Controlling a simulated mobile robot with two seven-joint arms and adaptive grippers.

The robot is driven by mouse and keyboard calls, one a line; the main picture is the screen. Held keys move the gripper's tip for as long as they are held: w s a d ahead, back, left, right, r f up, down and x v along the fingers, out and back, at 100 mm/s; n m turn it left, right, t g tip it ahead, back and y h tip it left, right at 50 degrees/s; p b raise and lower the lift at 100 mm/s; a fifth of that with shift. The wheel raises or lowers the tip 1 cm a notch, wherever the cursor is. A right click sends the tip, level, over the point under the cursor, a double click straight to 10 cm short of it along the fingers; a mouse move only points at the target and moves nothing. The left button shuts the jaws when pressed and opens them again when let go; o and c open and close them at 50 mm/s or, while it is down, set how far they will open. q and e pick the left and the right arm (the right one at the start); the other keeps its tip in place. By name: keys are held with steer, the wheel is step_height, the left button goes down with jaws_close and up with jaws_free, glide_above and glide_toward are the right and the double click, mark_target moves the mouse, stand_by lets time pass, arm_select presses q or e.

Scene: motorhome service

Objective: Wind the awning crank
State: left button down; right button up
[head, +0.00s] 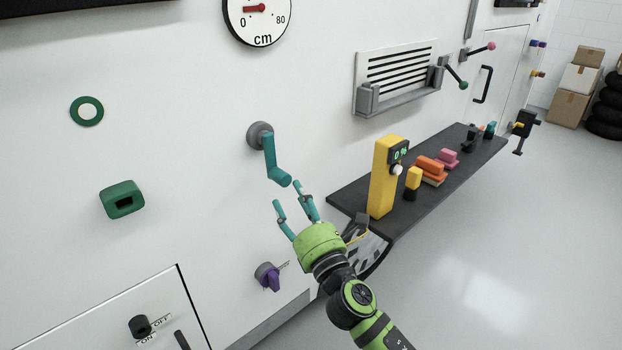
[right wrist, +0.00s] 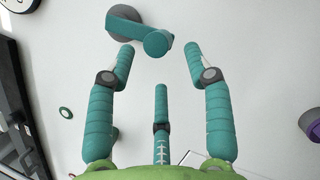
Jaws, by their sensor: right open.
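The awning crank (head: 271,160) is a teal arm on a round grey hub on the white motorhome wall. Its arm runs down from the hub and ends in a teal handle. It also shows at the top of the right wrist view (right wrist: 135,32), with the handle end facing the camera. My right gripper (head: 288,197), with a green palm and teal fingers, is open just below the handle. In the right wrist view its fingers (right wrist: 158,62) are spread and empty, with the handle end between and slightly beyond the two upper fingertips. My left gripper is not in view.
A cm dial (head: 258,20) above the crank has its red needle pointing left, near 0. A dark shelf (head: 345,200) at the right carries a yellow post (head: 384,180) and several small objects. A purple knob (head: 268,277) sits low on the wall. A green socket (head: 122,200) is at the left.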

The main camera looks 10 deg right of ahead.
mark_target(285, 184)
steer(key=shift+w+r, duration=0.1)
steer(key=shift+w, duration=0.1)
steer(key=x, duration=0.3)
steer(key=shift+a+r, duration=0.15)
steer(key=shift+r, duration=0.1)
steer(key=shift+x, duration=1.15)
steer(key=shift+w+a+f, duration=0.1)
steer(key=shift+w, duration=0.35)
jaws_close()
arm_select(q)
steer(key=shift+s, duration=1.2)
